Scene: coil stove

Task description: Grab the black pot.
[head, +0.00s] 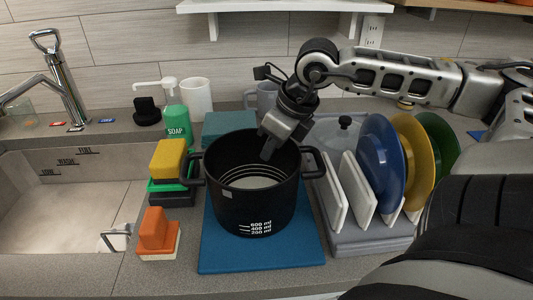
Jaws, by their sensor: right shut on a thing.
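The black pot (252,205) stands upright on a blue mat (215,255) on the counter, with a handle on each side and white volume marks on its front. My right gripper (268,150) reaches down from the upper right to the pot's back right rim. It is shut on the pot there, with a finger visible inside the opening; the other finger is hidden. The inside bottom of the pot looks pale. My left gripper is not in view.
A rack (370,238) with a blue plate (380,165) and other dishes stands close on the right. Yellow (168,158) and orange (153,230) sponges, a green soap bottle (178,122) and the sink (65,215) lie left. A white shelf (280,6) hangs above.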

